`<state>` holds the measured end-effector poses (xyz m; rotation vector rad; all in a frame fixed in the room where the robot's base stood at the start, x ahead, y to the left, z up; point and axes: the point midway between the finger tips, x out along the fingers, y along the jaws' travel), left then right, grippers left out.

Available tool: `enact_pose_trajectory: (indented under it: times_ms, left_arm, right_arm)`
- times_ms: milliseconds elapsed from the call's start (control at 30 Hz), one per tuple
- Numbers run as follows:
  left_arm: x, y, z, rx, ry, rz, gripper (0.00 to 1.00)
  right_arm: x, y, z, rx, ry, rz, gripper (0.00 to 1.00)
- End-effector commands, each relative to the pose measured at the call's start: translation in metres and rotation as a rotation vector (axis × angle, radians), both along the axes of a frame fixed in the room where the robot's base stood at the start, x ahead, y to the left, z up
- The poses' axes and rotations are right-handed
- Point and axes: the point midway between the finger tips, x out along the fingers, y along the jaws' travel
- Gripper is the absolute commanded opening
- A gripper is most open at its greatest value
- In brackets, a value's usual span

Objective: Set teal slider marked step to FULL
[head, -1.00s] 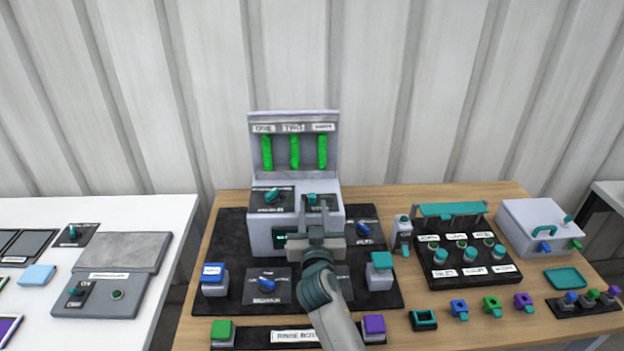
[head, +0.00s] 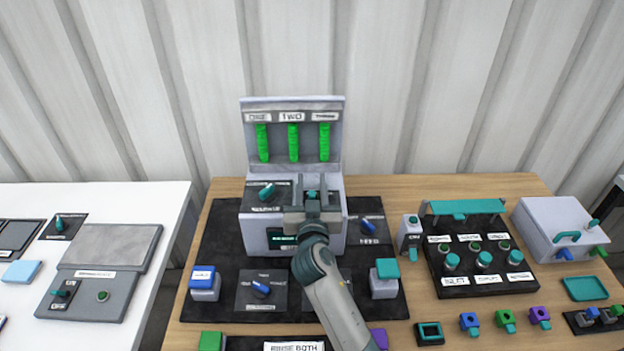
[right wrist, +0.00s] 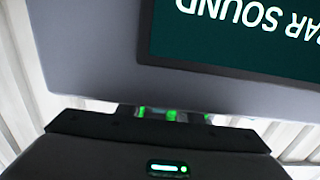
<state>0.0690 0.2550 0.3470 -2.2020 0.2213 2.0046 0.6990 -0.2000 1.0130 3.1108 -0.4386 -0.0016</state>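A grey console (head: 335,243) stands on a black mat in the middle of the wooden table. On its top right is a teal knob (head: 312,194), mostly hidden by my right gripper; I cannot read its label, so I cannot tell if it is the step slider. My right gripper (head: 312,184) is over that part of the console, with its fingers apart on either side of the knob. I cannot tell if they touch it. Another teal knob (head: 267,191) is on the top left panel. The right wrist view shows the console's front (right wrist: 95,50) close up. My left gripper is not in view.
An upright panel (head: 291,105) with several green bars rises behind the console top. Blue-capped (head: 203,277) and teal-capped (head: 384,275) blocks and a blue knob (head: 261,287) are in front. A rack with teal knobs (head: 465,208) stands to the right.

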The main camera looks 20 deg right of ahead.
Motion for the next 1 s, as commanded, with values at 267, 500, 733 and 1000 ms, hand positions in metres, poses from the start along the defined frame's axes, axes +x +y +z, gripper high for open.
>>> enact_pose_trajectory:
  times_ms: [267, 500, 733, 1000]
  left_arm:
    - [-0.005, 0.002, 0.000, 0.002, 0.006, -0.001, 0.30]
    - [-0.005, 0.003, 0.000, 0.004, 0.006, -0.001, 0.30]
    - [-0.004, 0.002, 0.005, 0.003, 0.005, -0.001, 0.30]
    - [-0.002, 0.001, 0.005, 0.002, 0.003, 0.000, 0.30]
  right_arm:
    - [0.000, 0.000, 0.000, 0.000, 0.000, 0.000, 0.18]
    - [0.000, 0.000, 0.000, 0.000, 0.000, 0.000, 0.00]
    - [-0.008, -0.029, 0.000, 0.001, 0.003, -0.002, 0.00]
    - [-0.012, -0.044, -0.001, 0.001, 0.002, -0.003, 0.00]
